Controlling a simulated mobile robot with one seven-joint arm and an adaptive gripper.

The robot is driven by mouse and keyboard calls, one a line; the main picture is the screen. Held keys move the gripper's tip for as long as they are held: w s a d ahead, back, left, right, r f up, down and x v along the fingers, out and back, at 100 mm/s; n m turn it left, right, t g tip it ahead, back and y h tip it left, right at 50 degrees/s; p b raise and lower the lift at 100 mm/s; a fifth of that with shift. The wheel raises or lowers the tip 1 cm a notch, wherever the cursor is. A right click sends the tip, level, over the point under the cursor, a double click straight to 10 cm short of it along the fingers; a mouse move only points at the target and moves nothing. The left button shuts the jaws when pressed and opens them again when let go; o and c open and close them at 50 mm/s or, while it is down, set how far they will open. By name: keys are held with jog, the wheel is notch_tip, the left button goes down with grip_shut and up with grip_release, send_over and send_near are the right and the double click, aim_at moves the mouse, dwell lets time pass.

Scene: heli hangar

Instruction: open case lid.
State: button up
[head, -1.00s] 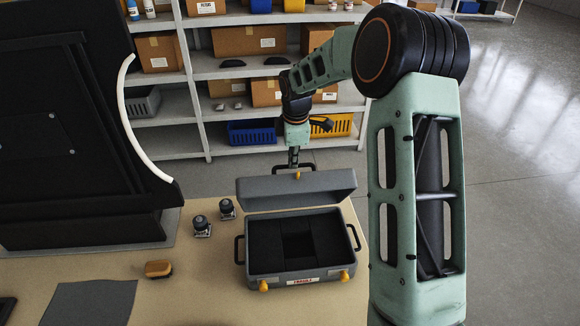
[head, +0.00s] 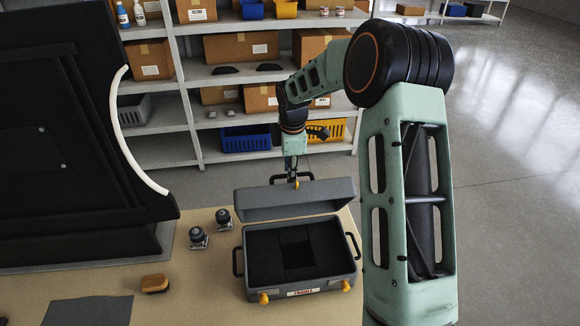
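The grey case (head: 300,268) stands on the tan table with its lid (head: 295,200) raised at the back, so the lid is open. Black foam with a square recess shows inside. Two orange latches are on the front wall, and black handles are on both sides. My gripper (head: 294,183) is at the top edge of the lid, behind it, by a black handle and a small orange part. The lid hides part of the fingers, and I cannot tell whether they are shut on anything.
Two small dark-topped items (head: 198,237) and a wooden-backed brush (head: 155,284) lie left of the case. A grey mat (head: 88,311) is at the front left. A large black panel (head: 75,130) stands on the left. Shelves (head: 187,100) with boxes and bins stand behind the table.

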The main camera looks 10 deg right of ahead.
jog(key=w+r+p, duration=0.2)
jog(key=w+r, duration=0.6)
jog(key=w, duration=0.1)
jog(key=shift+w+r, duration=0.15)
jog(key=shift+r, duration=0.1)
dwell(0.8)
dwell(0.4)
notch_tip(320, 180, up, 12)
jog(key=s, duration=0.2)
jog(key=shift+s, duration=0.2)
jog(key=shift+f, duration=0.1)
